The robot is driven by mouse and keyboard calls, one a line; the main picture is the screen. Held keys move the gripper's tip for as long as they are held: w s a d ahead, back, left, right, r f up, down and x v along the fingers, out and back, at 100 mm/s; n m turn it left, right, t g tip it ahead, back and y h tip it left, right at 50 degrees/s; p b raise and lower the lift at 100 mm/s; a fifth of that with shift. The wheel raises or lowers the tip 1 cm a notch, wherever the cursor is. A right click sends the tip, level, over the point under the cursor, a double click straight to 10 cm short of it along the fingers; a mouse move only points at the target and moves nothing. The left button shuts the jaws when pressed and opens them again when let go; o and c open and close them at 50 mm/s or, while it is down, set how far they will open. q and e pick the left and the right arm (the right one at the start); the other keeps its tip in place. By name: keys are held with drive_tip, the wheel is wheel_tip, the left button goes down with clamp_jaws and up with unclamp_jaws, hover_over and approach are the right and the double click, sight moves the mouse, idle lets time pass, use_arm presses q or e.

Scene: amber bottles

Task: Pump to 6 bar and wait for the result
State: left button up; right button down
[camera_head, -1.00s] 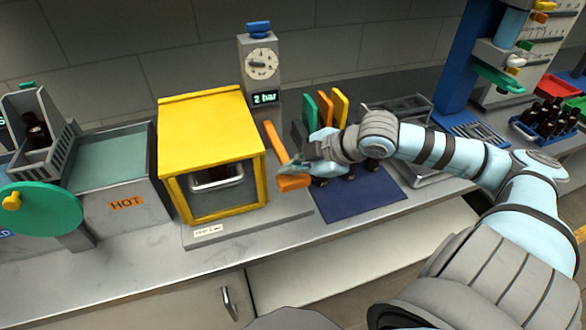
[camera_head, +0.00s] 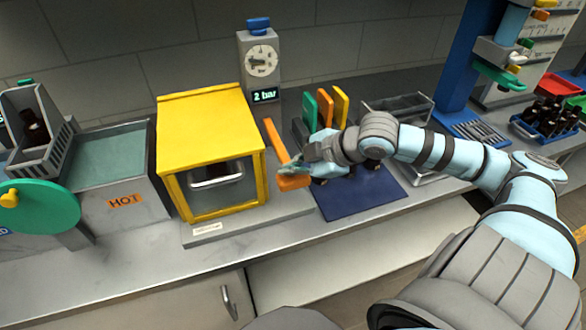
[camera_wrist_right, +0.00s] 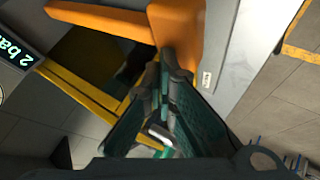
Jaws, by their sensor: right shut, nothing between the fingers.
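The pressure gauge (camera_head: 262,62) stands at the back of the bench with a round dial. Its display (camera_head: 264,96) reads 2 bar, and part of it shows in the right wrist view (camera_wrist_right: 15,52). My right gripper (camera_head: 290,169) is shut and empty at the lever's lower end. In the right wrist view its fingertips (camera_wrist_right: 172,62) lie against or just before the orange end (camera_wrist_right: 178,30); contact is unclear.
A blue mat (camera_head: 358,200) lies right of the lever, partly under my right arm. Green, orange and yellow upright pieces (camera_head: 326,108) stand behind it. A HOT bath (camera_head: 115,165) is at the left. A blue crate of dark bottles (camera_head: 550,118) is far right.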

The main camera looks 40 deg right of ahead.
sight(296, 179)
drive_tip(key=shift+f+b, duration=1.6)
drive_tip(key=shift+f, duration=0.6)
idle(1.5)
drive_tip(key=shift+r, duration=0.1)
idle(0.4)
drive_tip(key=shift+r+p, duration=3.1)
drive_tip(key=shift+p, duration=0.25)
wheel_tip(296, 179, up, 5)
drive_tip(key=p, duration=0.5)
